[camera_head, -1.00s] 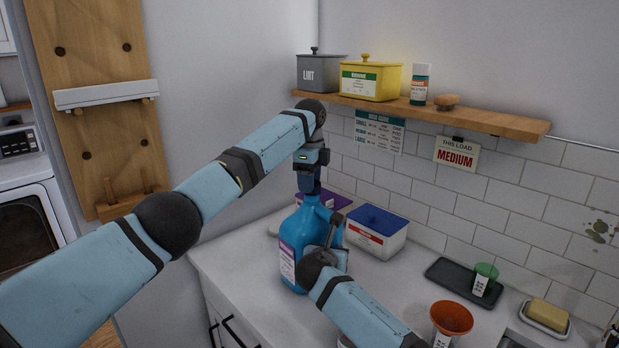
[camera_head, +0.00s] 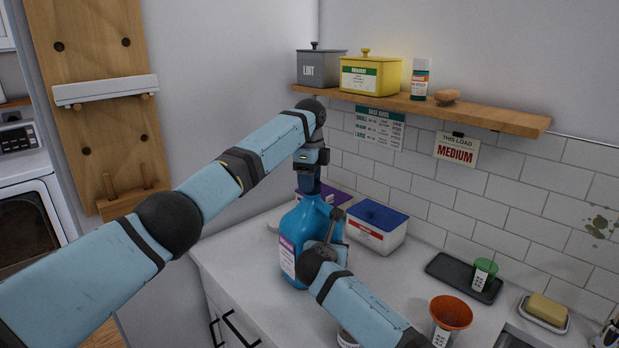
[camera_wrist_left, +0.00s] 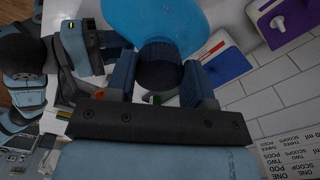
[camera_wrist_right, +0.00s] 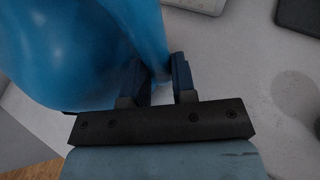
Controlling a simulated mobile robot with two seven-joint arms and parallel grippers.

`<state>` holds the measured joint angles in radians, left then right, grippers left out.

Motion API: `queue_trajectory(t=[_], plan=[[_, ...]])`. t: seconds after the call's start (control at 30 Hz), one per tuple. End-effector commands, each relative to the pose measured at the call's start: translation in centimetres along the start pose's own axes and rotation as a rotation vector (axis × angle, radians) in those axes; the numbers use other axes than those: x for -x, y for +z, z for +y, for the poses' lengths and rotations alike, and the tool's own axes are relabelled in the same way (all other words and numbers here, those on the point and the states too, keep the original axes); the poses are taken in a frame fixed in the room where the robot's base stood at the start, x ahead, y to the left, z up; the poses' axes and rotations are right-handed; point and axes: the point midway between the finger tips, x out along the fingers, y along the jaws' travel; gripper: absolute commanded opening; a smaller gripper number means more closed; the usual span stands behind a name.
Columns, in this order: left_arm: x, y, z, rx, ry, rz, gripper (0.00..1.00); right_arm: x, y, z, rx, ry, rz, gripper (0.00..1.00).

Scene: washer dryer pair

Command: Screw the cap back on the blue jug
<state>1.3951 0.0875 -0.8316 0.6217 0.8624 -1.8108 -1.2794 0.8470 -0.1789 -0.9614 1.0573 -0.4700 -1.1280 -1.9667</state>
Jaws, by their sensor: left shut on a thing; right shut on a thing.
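The blue jug (camera_head: 296,236) stands upright on the counter, with a white and purple label on its side. My left gripper (camera_head: 309,183) points straight down over the jug's neck. In the left wrist view its fingers (camera_wrist_left: 161,78) are shut on the dark ribbed cap (camera_wrist_left: 160,62), which sits at the top of the jug. Whether the cap's threads are engaged cannot be seen. My right gripper (camera_wrist_right: 160,80) is shut on the jug's handle (camera_wrist_right: 150,40), coming from the right side in the head view; its fingertips are partly hidden there.
A white tub with a blue lid (camera_head: 377,228) and a purple box (camera_head: 330,196) stand close behind the jug. A wooden shelf (camera_head: 480,116) hangs above.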

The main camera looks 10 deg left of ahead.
Motion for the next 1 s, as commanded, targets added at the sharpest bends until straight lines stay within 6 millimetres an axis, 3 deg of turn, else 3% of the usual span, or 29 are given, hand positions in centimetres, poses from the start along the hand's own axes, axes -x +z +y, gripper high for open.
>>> queue_trajectory(t=[0.13,0.23,0.8,1.0], plan=[[0.0,-0.03,-0.03,-0.043,0.0,0.0,0.26,-0.06,-0.12,-0.06,0.002,-0.002,0.001,0.0],[-0.01,-0.06,-0.11,-0.175,0.0,0.0,0.26,-0.06,-0.12,-0.06,0.002,-0.002,0.001,0.0],[-0.08,-0.65,-0.54,-1.4,-0.002,0.001,0.26,-0.06,-0.13,-0.06,0.003,-0.002,0.001,0.0],[-0.09,-0.83,-0.53,-1.659,-0.003,0.001,0.26,-0.07,-0.13,-0.06,0.003,-0.002,0.002,0.0]])
